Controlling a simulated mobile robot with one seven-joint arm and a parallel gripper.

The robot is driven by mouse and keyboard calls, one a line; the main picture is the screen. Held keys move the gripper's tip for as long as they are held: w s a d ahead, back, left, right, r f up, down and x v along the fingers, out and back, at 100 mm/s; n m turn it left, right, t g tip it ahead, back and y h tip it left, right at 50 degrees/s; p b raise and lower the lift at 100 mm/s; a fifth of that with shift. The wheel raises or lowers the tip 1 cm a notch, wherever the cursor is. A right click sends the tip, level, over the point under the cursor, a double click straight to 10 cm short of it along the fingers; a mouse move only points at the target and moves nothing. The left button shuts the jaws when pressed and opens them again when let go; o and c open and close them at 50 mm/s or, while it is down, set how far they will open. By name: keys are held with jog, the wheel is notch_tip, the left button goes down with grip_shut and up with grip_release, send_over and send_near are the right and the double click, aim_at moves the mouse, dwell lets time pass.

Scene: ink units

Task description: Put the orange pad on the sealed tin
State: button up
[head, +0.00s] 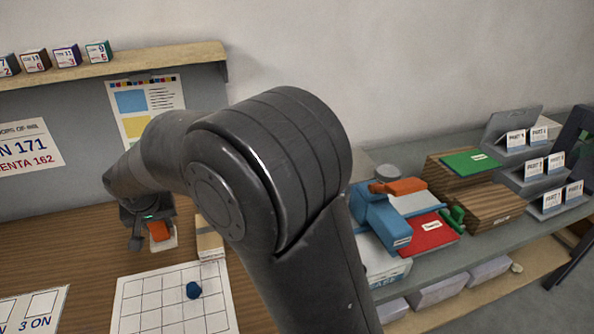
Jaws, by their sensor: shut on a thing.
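My gripper (147,237) is at the left over the wooden table, with its fingers pointing down. It is shut on the orange pad (160,231), which shows at its right side; the fingers partly hide it. A small pale flat thing (169,243) shows just below and beside the pad; I cannot tell whether they touch. I cannot pick out the sealed tin for sure. A round grey lid-like thing (388,172) stands on the right-hand shelf, and my arm hides part of the table.
A white grid sheet (142,302) with a small dark blue piece (193,290) lies in front. A pale block (209,240) stands right of my gripper. The right shelf holds a blue press-like thing (377,215), a red pad (428,232) and wooden blocks (487,207).

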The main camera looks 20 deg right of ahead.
jog(key=w+d+r+m+h, duration=0.15)
jog(key=w+d, duration=0.25)
jog(key=d, duration=0.8)
jog(key=w+d+r+m, duration=0.15)
jog(key=w+d, duration=0.25)
jog(key=d, duration=0.9)
jog(key=w+d+r+m+h, duration=0.15)
jog(key=w+d, duration=0.35)
jog(key=d, duration=0.7)
jog(key=s+d+r+m, duration=0.15)
jog(key=s+d, duration=0.35)
jog(key=d, duration=0.8)
jog(key=s+d+r+m+g, duration=0.15)
jog(key=s+d, duration=0.25)
jog(key=d, duration=0.8)
jog(key=s+d+m, duration=0.2)
jog(key=s+d, duration=0.3)
jog(key=d, duration=0.8)
send_over(387, 175)
notch_tip(387, 175, down, 6)
jog(key=f, duration=0.1)
jog(key=shift+w+f, duration=0.1)
jog(key=shift+f, duration=1.65)
